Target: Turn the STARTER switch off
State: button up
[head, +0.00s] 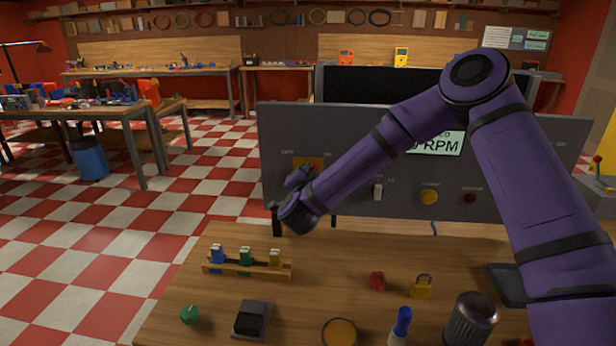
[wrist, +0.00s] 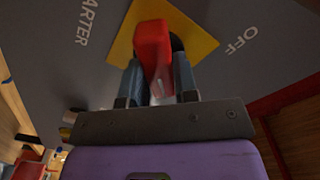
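The STARTER switch has a red handle (wrist: 153,45) on a yellow plate (wrist: 196,42), set in the grey panel. In the wrist view the letters "ARTER" are left of the plate and "OFF" is right of it. In the head view the yellow plate (head: 310,162) is at the panel's left, partly behind my gripper. My gripper (wrist: 157,80) is at the switch, one finger on each side of the red handle. The handle hides the inner finger faces, so I cannot tell whether they press on it. In the head view my gripper (head: 302,178) is mostly hidden by my wrist.
The grey panel (head: 540,150) stands on a wooden table (head: 220,315). It also carries a white toggle (head: 378,191), a yellow button (head: 429,197) and a dark red knob (head: 470,198). A wooden rack (head: 265,268), a yellow padlock (head: 422,287) and a metal cylinder (head: 470,320) stand in front.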

jog(key=shift+n, duration=0.3)
jog(key=shift+a+f+n, duration=0.1)
jog(key=shift+a+n, duration=0.1)
jog(key=shift+n, duration=4.1)
jog(key=shift+a+n, duration=0.15)
jog(key=shift+n, duration=4.15)
jog(key=o, duration=0.9)
jog(key=s, duration=0.3)
jog(key=s+a, duration=0.1)
jog(key=s, duration=0.3)
jog(key=s+a, duration=0.1)
jog(key=s, duration=0.2)
jog(key=shift+s, duration=0.3)
